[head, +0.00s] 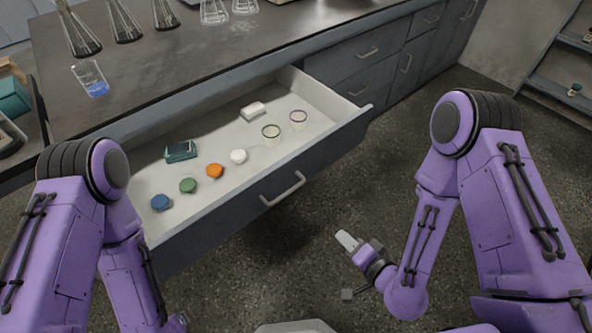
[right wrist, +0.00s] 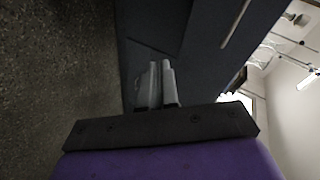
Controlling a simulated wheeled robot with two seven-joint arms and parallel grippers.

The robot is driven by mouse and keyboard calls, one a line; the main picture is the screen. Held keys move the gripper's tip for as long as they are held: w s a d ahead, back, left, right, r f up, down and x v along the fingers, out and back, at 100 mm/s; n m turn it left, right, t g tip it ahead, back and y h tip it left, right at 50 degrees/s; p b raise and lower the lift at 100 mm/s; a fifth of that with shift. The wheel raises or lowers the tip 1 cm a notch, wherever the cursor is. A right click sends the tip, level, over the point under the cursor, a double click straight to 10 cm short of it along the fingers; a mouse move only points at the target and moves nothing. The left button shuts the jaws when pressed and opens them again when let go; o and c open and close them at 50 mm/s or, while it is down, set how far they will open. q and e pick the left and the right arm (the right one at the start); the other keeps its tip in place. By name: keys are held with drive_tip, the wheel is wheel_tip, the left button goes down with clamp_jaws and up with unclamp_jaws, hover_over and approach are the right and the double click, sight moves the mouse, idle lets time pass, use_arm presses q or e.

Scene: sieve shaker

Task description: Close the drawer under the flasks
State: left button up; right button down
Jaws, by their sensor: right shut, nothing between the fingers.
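The drawer (head: 335,137) under the flasks is pulled far out from the bench, its front panel facing me with a bar handle (head: 283,189). Flasks (head: 80,35) stand on the bench top above it. My right gripper (head: 346,240) is shut and empty, in front of the drawer, to the right of and below the handle in the head view, apart from it. In the right wrist view its fingers (right wrist: 155,84) are together, with a dark panel behind them. My left arm comes in at the left, but its gripper's fingers are not clearly seen.
A beaker of blue liquid (head: 93,84) stands near the bench edge. The floor (head: 330,290) before the drawer is clear.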

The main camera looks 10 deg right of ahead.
drive_tip(key=w+a+r+m+t+y, duration=0.25)
drive_tip(key=a+r+y, duration=0.25)
drive_tip(key=r, duration=0.5)
drive_tip(key=p, duration=0.4)
approach(282, 168)
drive_tip(key=shift+t, duration=0.45)
drive_tip(key=x, duration=0.5)
drive_tip(key=shift+w+a+f, duration=0.2)
drive_tip(key=shift+a, duration=0.2)
drive_tip(key=shift+w+a+f, duration=0.1)
drive_tip(key=shift+w+a, duration=0.2)
drive_tip(key=shift+w, duration=0.2)
